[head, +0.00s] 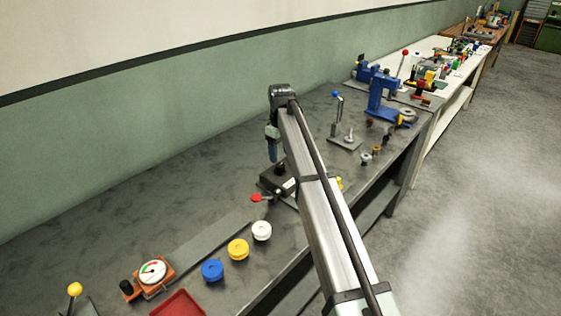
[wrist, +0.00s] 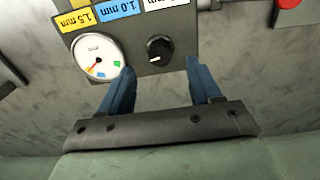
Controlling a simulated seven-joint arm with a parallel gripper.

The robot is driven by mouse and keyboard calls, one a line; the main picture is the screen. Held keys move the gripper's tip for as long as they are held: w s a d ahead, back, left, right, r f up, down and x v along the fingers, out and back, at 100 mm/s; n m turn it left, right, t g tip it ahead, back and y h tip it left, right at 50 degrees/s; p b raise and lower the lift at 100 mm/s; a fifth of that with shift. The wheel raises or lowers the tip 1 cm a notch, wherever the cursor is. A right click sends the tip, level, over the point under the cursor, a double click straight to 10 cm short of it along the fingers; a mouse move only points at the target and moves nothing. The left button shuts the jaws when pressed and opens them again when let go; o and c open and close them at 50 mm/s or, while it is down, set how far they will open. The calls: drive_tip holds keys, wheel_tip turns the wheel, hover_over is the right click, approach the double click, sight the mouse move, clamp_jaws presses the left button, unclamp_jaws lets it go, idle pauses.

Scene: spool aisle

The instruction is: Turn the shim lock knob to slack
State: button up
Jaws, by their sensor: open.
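The black shim lock knob (wrist: 160,50) sits on a dark panel (wrist: 150,66) in the wrist view, with a white mark on its lower left side. My gripper (wrist: 159,67) is open, its two blue fingers apart on either side of the knob in the picture. I cannot tell how far the fingertips are above the panel. In the head view my gripper (head: 273,152) points down over a dark block (head: 275,178) on the bench; the knob cannot be made out there.
A white dial gauge (wrist: 97,57) is left of the knob, close to the left finger. Yellow, blue and white thickness labels line the panel. A red button (wrist: 289,3) is at top right. Blue, yellow and white spools (head: 212,270) stand on the grey bench (head: 120,225).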

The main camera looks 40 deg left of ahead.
sight(281, 165)
wheel_tip(281, 165, up, 8)
idle(0.4)
idle(0.4)
